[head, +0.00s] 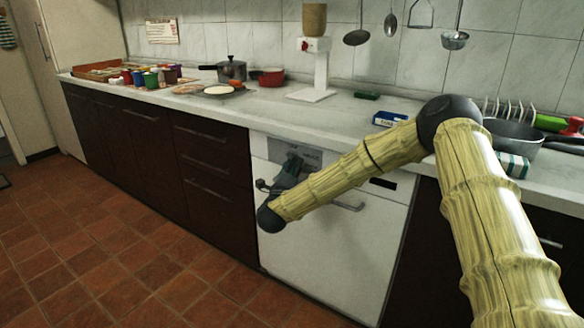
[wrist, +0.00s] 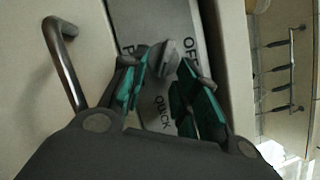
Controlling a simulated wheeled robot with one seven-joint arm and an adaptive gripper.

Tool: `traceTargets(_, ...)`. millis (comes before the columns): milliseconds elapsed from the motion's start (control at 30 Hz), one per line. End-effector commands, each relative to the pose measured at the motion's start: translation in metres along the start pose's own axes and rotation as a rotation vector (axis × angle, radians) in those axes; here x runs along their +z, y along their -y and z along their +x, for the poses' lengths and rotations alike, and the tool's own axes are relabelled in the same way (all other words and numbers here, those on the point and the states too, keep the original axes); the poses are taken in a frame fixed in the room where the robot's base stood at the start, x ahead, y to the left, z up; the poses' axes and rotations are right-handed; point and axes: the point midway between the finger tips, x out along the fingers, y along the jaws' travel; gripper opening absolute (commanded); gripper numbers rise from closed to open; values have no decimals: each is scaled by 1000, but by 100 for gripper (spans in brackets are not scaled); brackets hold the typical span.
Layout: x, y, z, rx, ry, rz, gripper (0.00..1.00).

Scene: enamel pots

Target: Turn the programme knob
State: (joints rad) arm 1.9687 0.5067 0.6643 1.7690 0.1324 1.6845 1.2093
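The programme knob (wrist: 169,58) is a small light-grey piece on a grey panel (wrist: 154,18) with dark lettering; "QUICK" is readable. In the head view the panel (head: 291,151) sits at the top left of the white appliance front (head: 325,245). My gripper (head: 289,165) is at this panel and hides the knob there. In the wrist view its two green-padded fingers (wrist: 166,66) stand apart, one on each side of the knob. Whether either finger touches the knob is unclear.
A bar handle (wrist: 63,62) on the appliance runs close beside my gripper. Dark drawers (head: 215,165) adjoin on the left. The tiled floor (head: 130,255) is clear.

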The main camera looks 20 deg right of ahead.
Motion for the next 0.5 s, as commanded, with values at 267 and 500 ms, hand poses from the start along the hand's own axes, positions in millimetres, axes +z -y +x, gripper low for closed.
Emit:
traceTargets(267,1,0,-4,1,1,0,30)
traceTargets(500,1,0,-34,2,1,0,30)
